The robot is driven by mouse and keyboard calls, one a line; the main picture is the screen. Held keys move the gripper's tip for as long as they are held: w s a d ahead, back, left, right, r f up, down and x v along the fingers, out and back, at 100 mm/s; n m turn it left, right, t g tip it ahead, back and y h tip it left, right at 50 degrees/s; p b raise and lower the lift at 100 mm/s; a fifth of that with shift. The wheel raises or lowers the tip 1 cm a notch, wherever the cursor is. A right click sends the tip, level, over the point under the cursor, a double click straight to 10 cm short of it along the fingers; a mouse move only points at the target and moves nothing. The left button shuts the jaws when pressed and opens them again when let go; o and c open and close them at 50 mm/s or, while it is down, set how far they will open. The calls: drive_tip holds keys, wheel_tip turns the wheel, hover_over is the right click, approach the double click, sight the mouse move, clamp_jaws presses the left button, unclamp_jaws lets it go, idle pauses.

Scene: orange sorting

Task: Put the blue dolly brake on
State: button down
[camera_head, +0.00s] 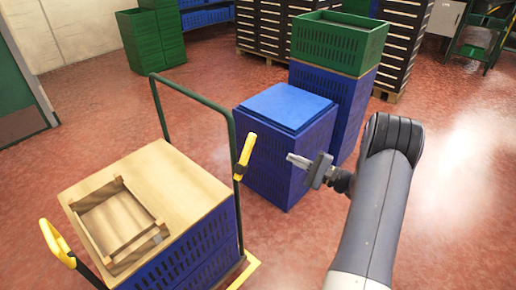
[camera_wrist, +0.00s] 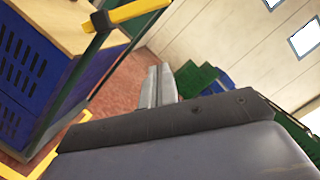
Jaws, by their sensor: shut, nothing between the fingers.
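A wheeled dolly with a dark green tubular frame (camera_head: 190,93) carries blue crates (camera_head: 215,243) under a wooden board (camera_head: 185,180). A yellow lever or grip (camera_head: 246,150) sits on the frame's near right upright; it also shows in the wrist view (camera_wrist: 130,12). A second yellow grip (camera_head: 54,240) is at the front left upright. I cannot tell which part is the brake. My gripper (camera_head: 290,158) is shut and empty, in the air right of the yellow lever and apart from it; its fingers show in the wrist view (camera_wrist: 158,85). The dolly's wheels are hidden.
A blue crate stack with a blue lid (camera_head: 288,105) stands behind my gripper. A taller stack topped by a green crate (camera_head: 338,42) is beside it. A wooden frame tray (camera_head: 113,222) lies on the board. Red floor (camera_head: 270,255) is free between dolly and arm.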

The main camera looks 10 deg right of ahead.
sight(245, 157)
drive_tip(key=shift+r, duration=0.1)
drive_tip(key=w+a+r, duration=0.3)
drive_tip(key=w+a, duration=0.1)
drive_tip(key=a, duration=0.6)
drive_tip(key=shift+w+a+p, duration=0.15)
drive_tip(key=shift+w+p, duration=0.1)
drive_tip(key=shift+p, duration=0.05)
